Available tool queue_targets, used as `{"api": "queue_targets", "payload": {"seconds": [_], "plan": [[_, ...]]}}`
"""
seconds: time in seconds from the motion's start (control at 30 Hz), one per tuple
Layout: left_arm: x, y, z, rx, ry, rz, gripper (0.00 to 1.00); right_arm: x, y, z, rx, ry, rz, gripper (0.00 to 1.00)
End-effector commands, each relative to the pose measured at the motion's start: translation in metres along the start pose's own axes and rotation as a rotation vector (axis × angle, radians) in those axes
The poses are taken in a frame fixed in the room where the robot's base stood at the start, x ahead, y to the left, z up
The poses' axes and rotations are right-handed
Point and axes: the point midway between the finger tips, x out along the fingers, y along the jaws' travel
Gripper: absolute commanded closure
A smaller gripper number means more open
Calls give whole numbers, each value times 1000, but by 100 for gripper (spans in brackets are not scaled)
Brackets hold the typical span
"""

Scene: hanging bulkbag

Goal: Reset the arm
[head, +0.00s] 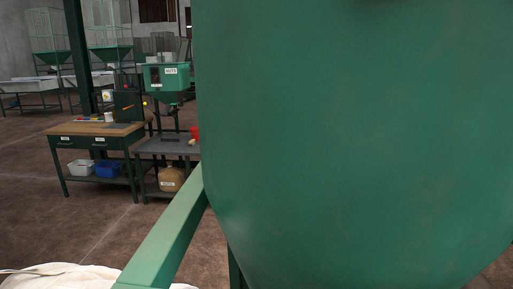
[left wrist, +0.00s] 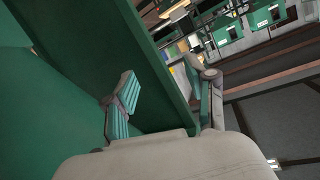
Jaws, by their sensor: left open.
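My left gripper (left wrist: 162,80) shows in the left wrist view, with its two teal-padded fingers spread apart. A green flat-sided beam (left wrist: 95,45) runs diagonally past and behind the fingers. I cannot tell whether either finger touches it. Nothing is clearly held between the pads. In the head view neither gripper shows. My right gripper is in no view.
A large green rounded vessel (head: 350,130) fills the right of the head view, very close. A green sloping beam (head: 165,240) stands beside it. White fabric (head: 70,277) lies at the bottom left. A wooden-topped workbench (head: 95,129) and a small green hopper (head: 166,78) stand farther back. Brown floor (head: 50,225) is open at left.

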Motion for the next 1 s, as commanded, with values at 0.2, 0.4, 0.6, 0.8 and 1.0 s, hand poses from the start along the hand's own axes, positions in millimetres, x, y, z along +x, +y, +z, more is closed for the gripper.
{"api": "queue_targets", "payload": {"seconds": [0.2,0.4,0.6,0.8,1.0], "plan": [[-63,66,100,-109,-465,114,44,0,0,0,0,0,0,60],[-120,89,147,-186,-749,96,44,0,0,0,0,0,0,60],[-174,101,176,-246,-971,40,44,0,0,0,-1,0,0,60],[-174,110,214,-266,-1055,17,44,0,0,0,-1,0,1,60],[-152,123,268,-264,-1076,27,44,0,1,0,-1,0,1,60]]}}
